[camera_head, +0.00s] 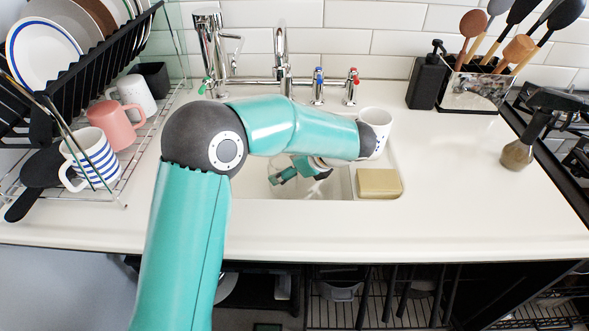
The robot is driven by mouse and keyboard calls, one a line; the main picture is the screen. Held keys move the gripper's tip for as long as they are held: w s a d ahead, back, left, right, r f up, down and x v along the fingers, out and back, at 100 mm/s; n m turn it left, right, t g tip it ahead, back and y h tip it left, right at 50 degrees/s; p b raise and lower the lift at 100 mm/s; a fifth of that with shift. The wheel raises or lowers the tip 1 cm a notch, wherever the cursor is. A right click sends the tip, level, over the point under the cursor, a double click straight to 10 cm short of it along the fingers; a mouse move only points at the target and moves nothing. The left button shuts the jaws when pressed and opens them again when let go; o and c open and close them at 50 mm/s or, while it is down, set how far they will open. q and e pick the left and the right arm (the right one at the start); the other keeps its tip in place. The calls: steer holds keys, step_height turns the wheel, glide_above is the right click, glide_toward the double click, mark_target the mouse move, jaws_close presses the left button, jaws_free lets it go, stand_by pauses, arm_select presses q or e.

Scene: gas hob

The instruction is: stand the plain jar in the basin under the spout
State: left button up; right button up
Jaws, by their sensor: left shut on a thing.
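My right gripper is not in view.
A tan block (379,183) lies at the basin's right edge. Blue (318,84) and red (352,86) taps stand behind, near the jar. A second chrome tap (210,45) is further left. A rack with mugs (117,124) fills the left.

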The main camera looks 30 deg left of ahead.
arm_select(q)
steer(key=shift+f, duration=0.2)
steer(key=o, duration=1.4)
steer(key=shift+r, duration=0.25)
steer(key=p+v, duration=0.3)
steer(key=v, duration=0.9)
steer(key=shift+s+p, duration=0.1)
steer(key=shift+p, duration=0.2)
